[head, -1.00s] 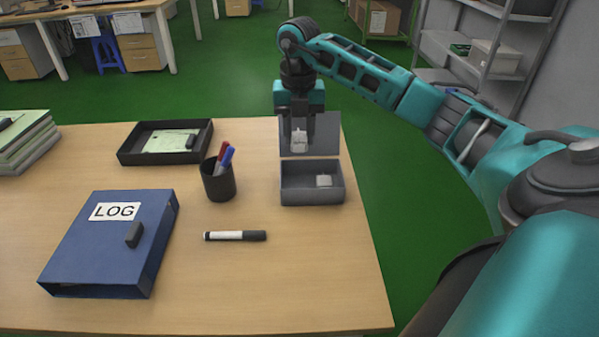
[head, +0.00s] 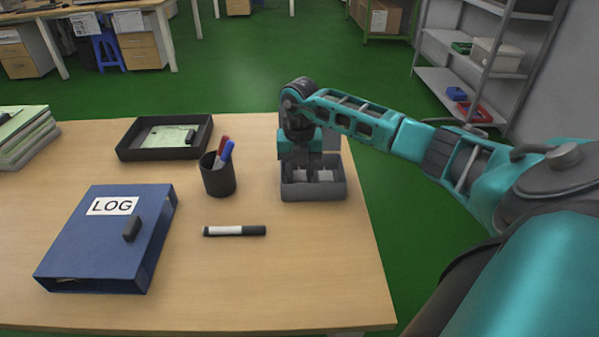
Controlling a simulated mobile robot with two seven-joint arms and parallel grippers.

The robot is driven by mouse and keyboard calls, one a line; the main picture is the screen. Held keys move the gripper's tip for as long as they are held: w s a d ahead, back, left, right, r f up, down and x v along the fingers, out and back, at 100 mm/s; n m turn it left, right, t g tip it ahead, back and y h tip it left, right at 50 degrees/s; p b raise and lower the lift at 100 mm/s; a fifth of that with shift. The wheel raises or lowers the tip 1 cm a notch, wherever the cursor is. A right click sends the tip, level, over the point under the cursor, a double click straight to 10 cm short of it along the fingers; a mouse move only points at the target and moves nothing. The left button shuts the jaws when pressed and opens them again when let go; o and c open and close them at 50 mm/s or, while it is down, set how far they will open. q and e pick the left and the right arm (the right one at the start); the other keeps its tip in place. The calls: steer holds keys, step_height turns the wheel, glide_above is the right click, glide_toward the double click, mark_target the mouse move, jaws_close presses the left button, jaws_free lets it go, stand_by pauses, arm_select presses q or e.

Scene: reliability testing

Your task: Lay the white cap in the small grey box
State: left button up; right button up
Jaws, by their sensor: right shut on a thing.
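The small grey box (head: 313,194) stands open near the right edge of the table, its lid raised behind it and mostly hidden by my arm. My right gripper (head: 300,169) points down into the left part of the box and is shut on the white cap (head: 299,176). The cap is low inside the box walls; I cannot tell whether it touches the floor. Another small white piece (head: 325,176) lies in the box to the right of the cap. My left gripper is out of view.
A black pen cup (head: 218,178) with red and blue markers stands left of the box. A marker (head: 234,231) lies in front, near a blue LOG binder (head: 105,245). A black tray (head: 128,152) is at the back. The table's right edge is close to the box.

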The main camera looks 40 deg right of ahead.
mark_target(299, 177)
steer(key=shift+f, duration=0.2)
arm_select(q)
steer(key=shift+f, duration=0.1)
arm_select(e)
steer(key=o, duration=0.7)
steer(key=shift+o, duration=0.2)
arm_select(q)
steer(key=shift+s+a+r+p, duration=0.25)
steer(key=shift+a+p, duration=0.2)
steer(key=shift+p, duration=0.3)
arm_select(e)
step_height(299, 177, up, 12)
steer(key=shift+r, duration=0.25)
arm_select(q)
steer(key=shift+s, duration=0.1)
arm_select(e)
steer(key=shift+s+a+f, duration=0.1)
